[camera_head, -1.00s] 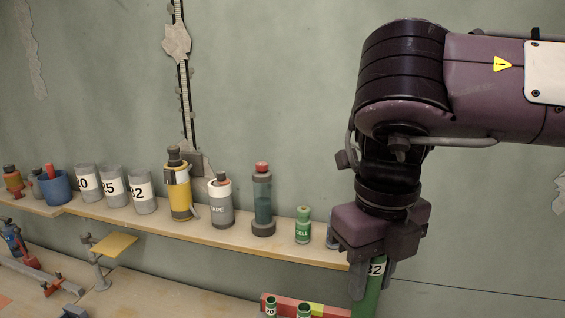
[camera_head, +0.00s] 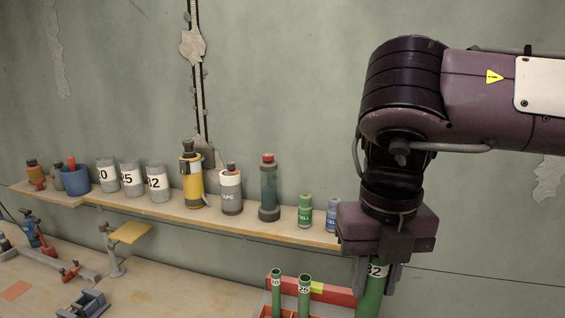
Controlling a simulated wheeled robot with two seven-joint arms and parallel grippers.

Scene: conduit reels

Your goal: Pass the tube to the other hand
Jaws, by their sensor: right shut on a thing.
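My right gripper (camera_head: 376,272) comes down from the right and is shut on a green tube (camera_head: 371,298) with a white "32" label. The tube hangs upright between the fingers, and its lower end is cut off by the bottom edge of the picture. Two thinner green tubes, labelled "20" (camera_head: 276,294) and "25" (camera_head: 304,297), stand upright in a red rack (camera_head: 341,297) just left of the gripper. My left gripper is not in view.
A wall shelf (camera_head: 240,225) holds grey cups (camera_head: 158,182), a yellow canister (camera_head: 192,180), bottles and small cells. A yellow plate on a stand (camera_head: 130,232) and a grey vise-like block (camera_head: 85,304) are on the workbench (camera_head: 170,290). The bench between block and rack is clear.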

